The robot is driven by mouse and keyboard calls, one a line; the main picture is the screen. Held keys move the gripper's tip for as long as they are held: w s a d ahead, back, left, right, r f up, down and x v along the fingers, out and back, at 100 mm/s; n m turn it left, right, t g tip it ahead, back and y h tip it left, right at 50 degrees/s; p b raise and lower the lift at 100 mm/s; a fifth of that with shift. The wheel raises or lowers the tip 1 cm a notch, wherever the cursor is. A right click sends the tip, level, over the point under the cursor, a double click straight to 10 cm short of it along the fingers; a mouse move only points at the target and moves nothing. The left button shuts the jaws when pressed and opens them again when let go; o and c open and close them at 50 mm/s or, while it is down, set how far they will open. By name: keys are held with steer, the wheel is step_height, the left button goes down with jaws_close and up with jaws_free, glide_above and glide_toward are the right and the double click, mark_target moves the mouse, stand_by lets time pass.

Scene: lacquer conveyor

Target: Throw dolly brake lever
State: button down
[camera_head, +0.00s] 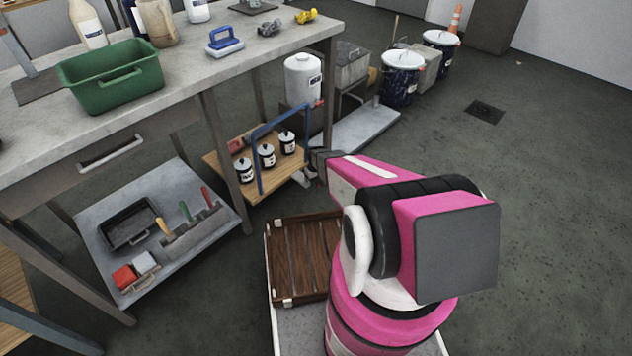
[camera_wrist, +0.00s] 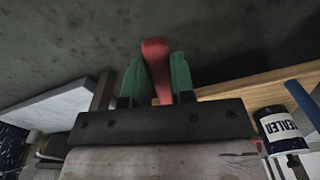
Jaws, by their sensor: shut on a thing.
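The dolly (camera_head: 278,180) has a wooden deck and a blue handle frame (camera_head: 257,160), and stands on the floor beside the workbench. Its deck edge also shows in the wrist view (camera_wrist: 232,87). The red brake lever (camera_wrist: 155,50) points up in the wrist view, between the green fingertips of my gripper (camera_wrist: 157,78). My gripper is shut on the lever. In the head view my gripper (camera_head: 319,160) is at the right corner of the dolly, and the lever cannot be made out there.
Several small labelled cans (camera_head: 266,155) stand on the dolly deck; one shows close by in the wrist view (camera_wrist: 280,128). The workbench (camera_head: 190,90) is to the left. A grey low platform (camera_head: 365,128) and lidded bins (camera_head: 402,75) lie behind. Floor at right is clear.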

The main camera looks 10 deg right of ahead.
steer(key=w+a+m, duration=0.2)
steer(key=a+m, duration=0.7)
steer(key=m, duration=0.6)
steer(key=shift+w+a+m, duration=0.4)
stand_by(0.4)
steer(key=c, duration=1)
jaws_free()
steer(key=shift+o, duration=0.2)
steer(key=shift+r, duration=0.1)
step_height(320, 180, up, 11)
